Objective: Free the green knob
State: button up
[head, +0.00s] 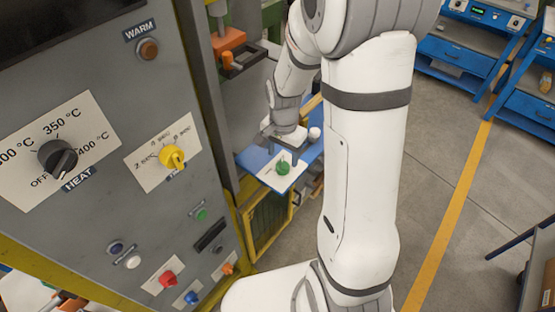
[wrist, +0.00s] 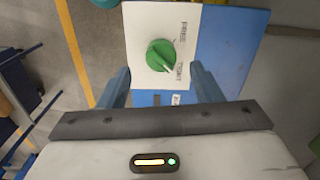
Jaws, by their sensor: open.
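The green knob (head: 283,168) sits on a white label plate (head: 271,179) on a blue panel (head: 250,158) at the side of the grey machine. In the wrist view the green knob (wrist: 160,55) is round with a raised grip bar, on the white plate (wrist: 140,20) with partly readable lettering. My gripper (head: 281,150) is above the knob in the head view. In the wrist view its two blue-grey fingers (wrist: 160,82) are wide apart, one on each side of the plate, with nothing between them touching. The knob appears just beyond the fingertips.
The grey control panel (head: 110,190) carries a black heat knob (head: 58,158), a yellow knob (head: 172,157) and several small buttons. A white round object (head: 314,133) is at the blue panel's far side. Blue workbenches (head: 455,55) stand across the open floor.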

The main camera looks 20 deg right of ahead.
aim_at(283, 164)
jog(key=shift+f+p, duration=0.3)
jog(key=shift+f, duration=2.1)
jog(key=shift+c, duration=0.5)
